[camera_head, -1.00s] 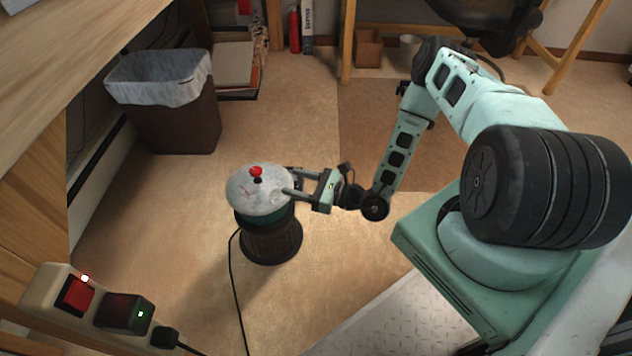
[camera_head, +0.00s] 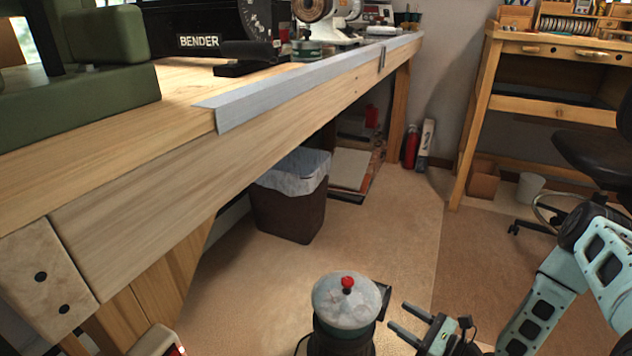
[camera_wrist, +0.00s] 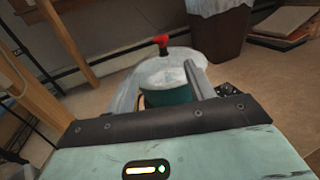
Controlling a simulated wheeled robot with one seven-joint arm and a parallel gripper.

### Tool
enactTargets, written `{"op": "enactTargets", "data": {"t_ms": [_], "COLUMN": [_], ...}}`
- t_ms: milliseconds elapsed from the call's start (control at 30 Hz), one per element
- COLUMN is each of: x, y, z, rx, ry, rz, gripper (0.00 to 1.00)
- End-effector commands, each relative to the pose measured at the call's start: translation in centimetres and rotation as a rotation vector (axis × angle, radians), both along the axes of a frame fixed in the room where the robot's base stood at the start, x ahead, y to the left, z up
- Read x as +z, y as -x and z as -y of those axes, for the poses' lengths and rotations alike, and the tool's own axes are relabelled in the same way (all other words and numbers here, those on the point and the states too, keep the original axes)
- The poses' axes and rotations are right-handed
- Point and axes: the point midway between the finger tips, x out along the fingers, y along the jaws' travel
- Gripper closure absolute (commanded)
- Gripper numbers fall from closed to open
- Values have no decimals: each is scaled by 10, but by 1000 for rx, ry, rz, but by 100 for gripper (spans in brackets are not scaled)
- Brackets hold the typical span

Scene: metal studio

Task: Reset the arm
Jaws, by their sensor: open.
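My gripper (camera_head: 398,320) is at the lower right in the head view, with its two fingers apart and nothing between them. It is just right of a round canister with a pale lid and a red knob (camera_head: 347,297), and a gap shows between the fingertips and the canister. In the wrist view the canister (camera_wrist: 168,92) stands upright ahead of my gripper (camera_wrist: 158,85), partly hidden behind the fingers. My arm reaches in from the right edge of the head view.
A wooden workbench (camera_head: 160,150) fills the left and top. A lined waste bin (camera_head: 290,205) stands under it. A desk (camera_head: 548,110) and black chair (camera_head: 600,160) are at the right. A red power switch box (camera_head: 160,342) sits at the bottom. Floor behind the canister is clear.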

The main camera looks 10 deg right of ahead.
Motion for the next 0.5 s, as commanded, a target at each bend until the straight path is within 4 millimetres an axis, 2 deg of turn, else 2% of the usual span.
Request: {"op": "enactTargets", "data": {"t_ms": [133,267,367,500], "x": [26,72,109,153], "y": [-6,-7,4,31], "z": [-15,-50,-81,-119], "rx": [122,369,596,906], "ry": [19,62,114,211], "rz": [44,118,182,265], "gripper": [46,46,46,46]}}
